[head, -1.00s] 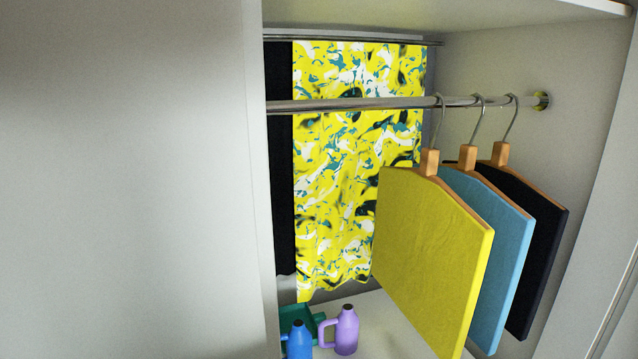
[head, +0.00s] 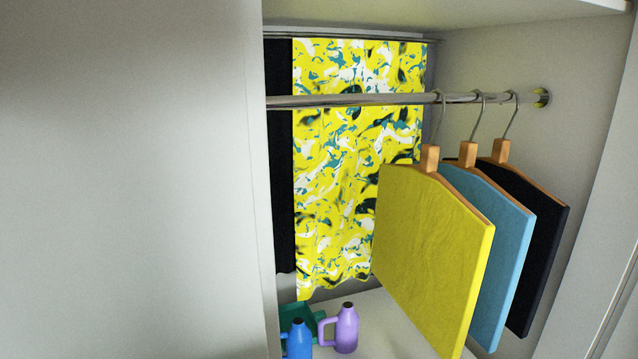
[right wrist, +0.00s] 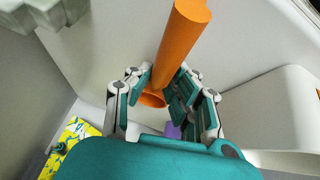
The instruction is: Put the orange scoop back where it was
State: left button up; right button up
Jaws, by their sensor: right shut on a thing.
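The orange scoop (right wrist: 179,45) shows in the right wrist view, its long handle pointing toward the top and its round end lower down between the fingers. My right gripper (right wrist: 160,92) is shut on the scoop and holds it up off any surface that I can see. The scoop and my right gripper do not show in the head view. My left gripper is in neither view.
A purple bottle (head: 346,329), a blue bottle (head: 298,340) and a green tray (head: 314,316) stand on the wardrobe floor. Yellow (head: 430,250), blue (head: 512,270) and black clothes (head: 545,250) hang from the rod (head: 350,102). A patterned yellow curtain (head: 350,180) hangs behind.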

grip_shut()
jog(key=shift+r, duration=0.1)
notch_tip(320, 180, up, 5)
jog(key=p, duration=0.4)
jog(key=shift+p, duration=0.3)
